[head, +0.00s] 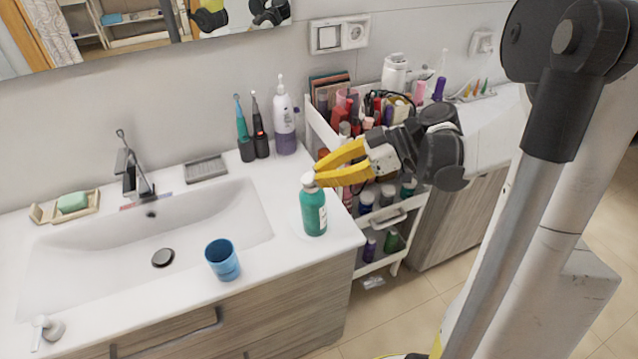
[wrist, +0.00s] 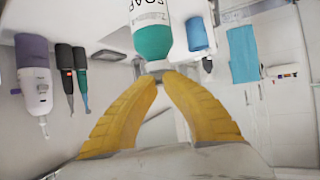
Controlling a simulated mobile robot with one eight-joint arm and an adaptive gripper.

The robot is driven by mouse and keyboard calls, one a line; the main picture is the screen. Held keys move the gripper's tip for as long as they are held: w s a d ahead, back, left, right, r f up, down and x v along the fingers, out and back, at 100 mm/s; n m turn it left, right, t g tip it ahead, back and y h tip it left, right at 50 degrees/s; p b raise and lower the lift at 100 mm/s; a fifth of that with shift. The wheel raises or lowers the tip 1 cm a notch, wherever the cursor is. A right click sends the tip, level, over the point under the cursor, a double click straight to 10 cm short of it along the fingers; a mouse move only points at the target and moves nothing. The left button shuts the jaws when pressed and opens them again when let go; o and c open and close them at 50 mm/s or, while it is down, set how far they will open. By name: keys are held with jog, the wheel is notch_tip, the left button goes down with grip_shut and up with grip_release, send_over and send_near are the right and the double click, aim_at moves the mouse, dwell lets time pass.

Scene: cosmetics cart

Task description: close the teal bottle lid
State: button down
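The teal bottle (head: 313,210) stands upright on the counter right of the sink, with a white lid (head: 307,181) on top. The teal bottle (wrist: 153,40) appears upside down at the top of the wrist view, its pale lid (wrist: 157,66) pointing down. My gripper (head: 317,174) has yellow fingers and is beside the lid, on its right in the head view. In the wrist view the fingertips of my gripper (wrist: 161,75) converge at the lid with a narrow gap between them. Whether they press on the lid is not clear. The fingers hide part of the lid.
A blue cup (head: 222,260) stands at the counter's front, left of the bottle. A purple-white pump bottle (head: 284,125) and toothbrushes (head: 252,140) stand behind at the wall. A crowded cosmetics cart (head: 388,215) is right of the counter, beneath my gripper.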

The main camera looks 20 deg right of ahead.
jog(key=shift+d+f+t+y+b, duration=0.1)
jog(key=shift+f+t+y+b, duration=0.25)
jog(key=shift+y+b, duration=0.3)
jog(key=shift+r, duration=0.15)
jog(key=c, duration=1.1)
grip_release()
